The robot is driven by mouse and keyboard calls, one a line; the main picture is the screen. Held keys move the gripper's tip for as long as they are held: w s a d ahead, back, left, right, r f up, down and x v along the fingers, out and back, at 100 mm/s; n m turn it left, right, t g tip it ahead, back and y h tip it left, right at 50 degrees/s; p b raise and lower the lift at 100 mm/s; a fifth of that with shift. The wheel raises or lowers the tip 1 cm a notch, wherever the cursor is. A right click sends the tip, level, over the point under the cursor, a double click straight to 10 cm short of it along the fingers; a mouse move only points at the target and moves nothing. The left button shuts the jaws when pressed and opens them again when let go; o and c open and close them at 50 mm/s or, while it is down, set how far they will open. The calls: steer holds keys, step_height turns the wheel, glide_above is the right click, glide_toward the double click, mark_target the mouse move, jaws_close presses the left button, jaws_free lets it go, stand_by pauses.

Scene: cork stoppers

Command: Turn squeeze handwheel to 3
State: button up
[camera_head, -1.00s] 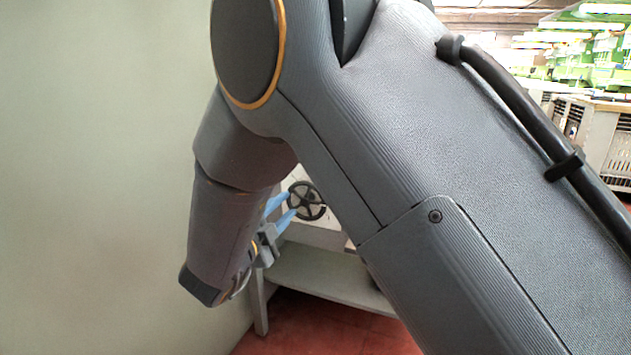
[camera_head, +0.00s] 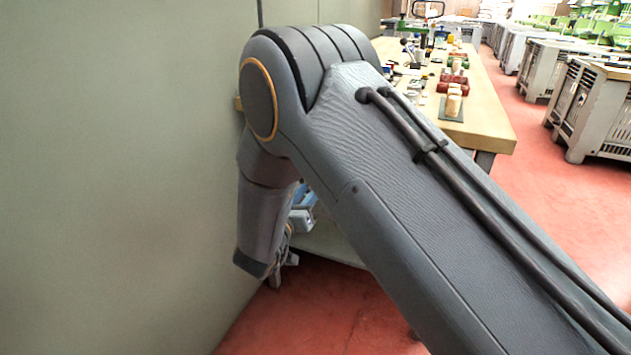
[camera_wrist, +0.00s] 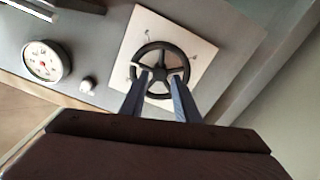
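The handwheel (camera_wrist: 160,53) is a black spoked ring in the wrist view, on a pale square plate (camera_wrist: 200,56). Small marks stand on the plate around the wheel, too small to read. My gripper (camera_wrist: 162,76) has two blue-grey fingers spread apart, with their tips over the near part of the wheel. The wheel's hub and a spoke show between and beyond the tips. I cannot tell whether the fingers touch the wheel. In the head view my arm hides the wheel, and only a bit of blue shows by my wrist.
A round white dial gauge (camera_wrist: 46,62) and a small knob (camera_wrist: 87,85) sit left of the plate. In the head view a plain wall (camera_head: 120,180) stands close on the left. A wooden workbench (camera_head: 485,115) with small items lies behind; red floor (camera_head: 590,230) is open at right.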

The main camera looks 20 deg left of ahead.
steer(key=shift+w+d+b, duration=0.2)
steer(key=shift+w+b, duration=0.1)
steer(key=shift+w, duration=2.35)
jaws_close()
